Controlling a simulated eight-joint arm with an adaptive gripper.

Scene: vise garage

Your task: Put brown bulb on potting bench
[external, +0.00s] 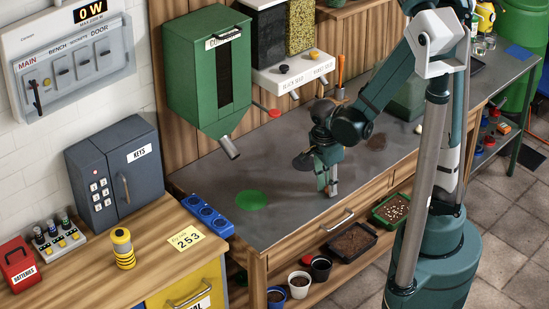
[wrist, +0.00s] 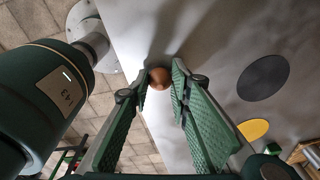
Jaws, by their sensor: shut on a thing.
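The brown bulb (wrist: 158,77) is a small round copper-brown thing between my fingertips in the wrist view. My gripper (wrist: 160,80) is shut on it, with green ribbed fingers on both sides. In the external view, my gripper (external: 329,190) points down just over the front part of the potting bench (external: 290,218), which has a grey top and wooden front. The bulb is too small or hidden to make out there. The bench top also shows in the wrist view (wrist: 215,50). I cannot tell whether the bulb touches it.
A green disc (external: 251,200) lies on the bench, left of my gripper. A green hopper (external: 208,75) with a spout hangs above the back left. A blue socket strip (external: 208,214) lies at the left edge. The bench top around my gripper is mostly clear.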

